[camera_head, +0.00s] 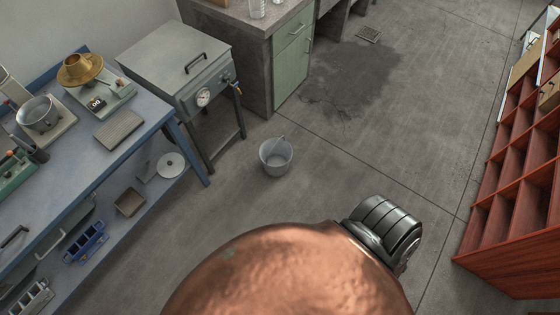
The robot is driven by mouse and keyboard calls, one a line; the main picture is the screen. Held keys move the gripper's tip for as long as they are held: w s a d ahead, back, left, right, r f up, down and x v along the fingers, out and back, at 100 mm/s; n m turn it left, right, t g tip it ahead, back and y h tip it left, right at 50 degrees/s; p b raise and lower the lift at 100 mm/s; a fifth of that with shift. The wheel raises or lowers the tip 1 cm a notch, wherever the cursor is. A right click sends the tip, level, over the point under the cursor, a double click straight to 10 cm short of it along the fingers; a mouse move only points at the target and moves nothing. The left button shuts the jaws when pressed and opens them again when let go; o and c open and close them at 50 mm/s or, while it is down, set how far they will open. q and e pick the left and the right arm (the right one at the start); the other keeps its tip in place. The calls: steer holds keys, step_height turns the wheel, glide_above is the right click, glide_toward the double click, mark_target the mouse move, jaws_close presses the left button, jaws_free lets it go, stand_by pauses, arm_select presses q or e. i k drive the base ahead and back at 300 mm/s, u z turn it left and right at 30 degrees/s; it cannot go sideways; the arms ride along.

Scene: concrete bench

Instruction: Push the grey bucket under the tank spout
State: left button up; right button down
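The grey bucket (275,165) stands upright on the floor near the middle of the view, its handle lying at the rim. It looks empty. The grey metal tank (170,55) stands on legs at the upper left, with a lid handle and a round gauge. Neither of my grippers shows in the view.
A blue workbench (100,150) with scales and a lower shelf stands left. A green cabinet (292,65) stands behind the bucket. A dark wet patch (350,80) and a drain (368,35) mark the floor. A red shelf (515,190) stands right. Near copper-coloured and black shapes hide the bottom middle.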

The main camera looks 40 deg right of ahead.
mark_target(275, 154)
steer(key=z, duration=0.15)
steer(key=i, duration=0.65)
steer(key=z, duration=0.95)
steer(key=i, duration=0.45)
steer(key=z, duration=0.4)
